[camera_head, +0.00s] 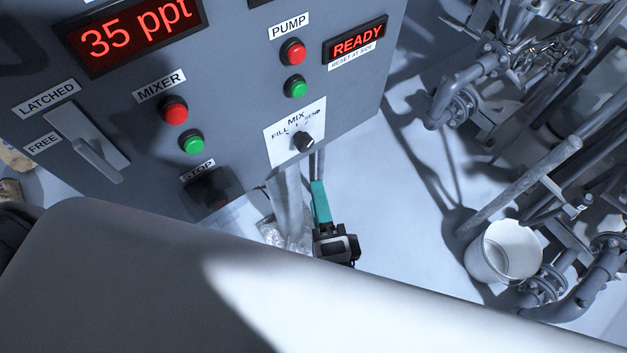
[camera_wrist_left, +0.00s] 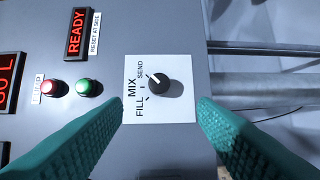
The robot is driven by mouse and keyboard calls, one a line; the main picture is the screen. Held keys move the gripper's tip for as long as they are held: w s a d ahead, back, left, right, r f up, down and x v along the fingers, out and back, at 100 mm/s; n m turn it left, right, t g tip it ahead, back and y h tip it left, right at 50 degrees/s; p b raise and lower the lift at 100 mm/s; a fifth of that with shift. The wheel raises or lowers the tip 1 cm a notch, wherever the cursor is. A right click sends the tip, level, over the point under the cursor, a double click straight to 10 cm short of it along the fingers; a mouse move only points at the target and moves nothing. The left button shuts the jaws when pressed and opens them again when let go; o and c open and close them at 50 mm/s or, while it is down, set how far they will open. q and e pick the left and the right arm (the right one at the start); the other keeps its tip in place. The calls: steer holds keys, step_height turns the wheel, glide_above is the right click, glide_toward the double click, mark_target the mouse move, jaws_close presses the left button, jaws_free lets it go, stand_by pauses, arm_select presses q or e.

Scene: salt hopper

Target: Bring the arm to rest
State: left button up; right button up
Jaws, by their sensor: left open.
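My left arm (camera_head: 200,270) crosses the lower part of the head view as a large white link. My left gripper (camera_head: 321,203) shows beyond it, with one teal finger visible, below the selector knob (camera_head: 303,142). In the left wrist view its two teal fingers (camera_wrist_left: 160,108) are apart with nothing between them. The black knob (camera_wrist_left: 160,82) stands ahead of the gap, and its white mark points toward SEND. My right gripper is in neither view.
The grey control panel (camera_head: 230,60) carries red and green buttons, a READY display (camera_head: 356,41) and a 35 ppt display (camera_head: 130,32). A lever (camera_head: 97,160) sits by LATCHED and FREE. Pipes (camera_head: 520,185) and a white bucket (camera_head: 503,252) stand at the right. Pale floor lies between.

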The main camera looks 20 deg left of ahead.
arm_select(q)
steer(key=shift+s+d, duration=0.25)
steer(key=shift+s, duration=0.25)
